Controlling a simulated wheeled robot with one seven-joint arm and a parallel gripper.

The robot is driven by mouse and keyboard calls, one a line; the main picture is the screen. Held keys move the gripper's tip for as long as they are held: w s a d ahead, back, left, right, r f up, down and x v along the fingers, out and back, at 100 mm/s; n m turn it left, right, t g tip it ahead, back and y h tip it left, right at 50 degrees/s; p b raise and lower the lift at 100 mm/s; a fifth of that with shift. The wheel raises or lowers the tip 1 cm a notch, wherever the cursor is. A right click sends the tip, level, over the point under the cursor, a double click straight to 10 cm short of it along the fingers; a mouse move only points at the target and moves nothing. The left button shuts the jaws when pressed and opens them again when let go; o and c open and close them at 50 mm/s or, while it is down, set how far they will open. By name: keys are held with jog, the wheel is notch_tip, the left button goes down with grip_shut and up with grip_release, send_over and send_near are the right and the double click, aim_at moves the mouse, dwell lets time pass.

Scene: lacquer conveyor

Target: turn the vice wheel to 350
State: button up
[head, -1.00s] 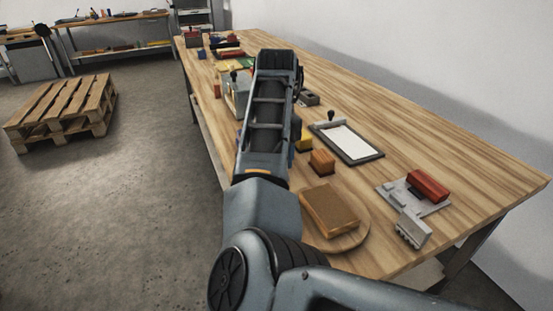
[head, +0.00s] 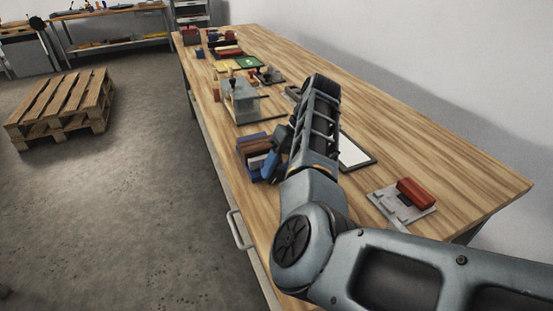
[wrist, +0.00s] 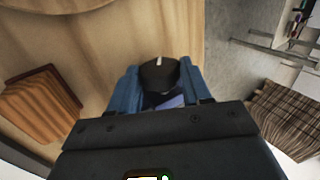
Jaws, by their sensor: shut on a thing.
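A dark round wheel (wrist: 160,76) with a white mark at its top edge shows in the wrist view. My gripper (wrist: 163,84) has its two blue fingers on either side of the wheel and is shut on it. The wheel's lower part is hidden by the gripper body. In the head view a blue vice-like block (head: 251,142) with brown and reddish parts stands near the table's left edge. My gripper (head: 273,163) is beside it, partly hidden by my arm. The wheel itself and any number scale cannot be made out there.
A grey fixture (head: 238,103) stands farther back on the wooden table (head: 440,165). A framed white sheet (head: 354,153) and a grey plate with a red block (head: 416,190) lie to the right. A handle (head: 239,231) sticks out at the table's front edge. A pallet (head: 60,103) stands on the floor.

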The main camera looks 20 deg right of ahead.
jog(key=shift+d+f+y+p, duration=0.15)
jog(key=shift+y+p, duration=0.35)
jog(key=shift+y, duration=0.4)
jog(key=shift+d+y+p, duration=0.1)
jog(key=shift+y+p, duration=0.35)
jog(key=shift+y, duration=0.45)
jog(key=o, duration=1)
jog(key=shift+f, duration=0.1)
jog(key=shift+o, duration=0.2)
jog(key=shift+f, duration=0.1)
